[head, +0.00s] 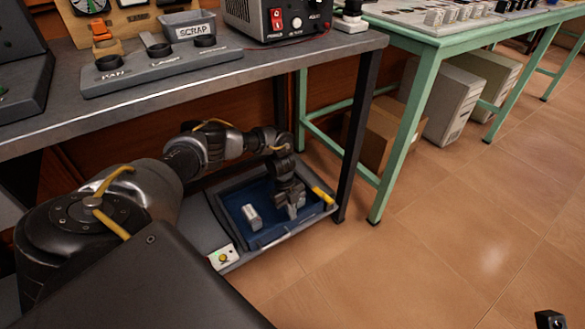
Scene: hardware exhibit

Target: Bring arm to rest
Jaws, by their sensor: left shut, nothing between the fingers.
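My left arm reaches in from the left under the grey bench. My left gripper (291,206) is shut and empty, pointing down over the right part of a blue-lined tray (268,233). A small light grey block (251,216) lies in the tray, left of the gripper and apart from it. I cannot tell whether the fingertips touch the tray floor. My right gripper cannot be made out; only a small dark part of something shows at the bottom right edge.
The grey bench top (190,82) is above my left arm, with its dark leg (358,140) right of the tray. A green table (405,150) stands further right, with a cardboard box (378,135) and computer cases (445,100) beneath.

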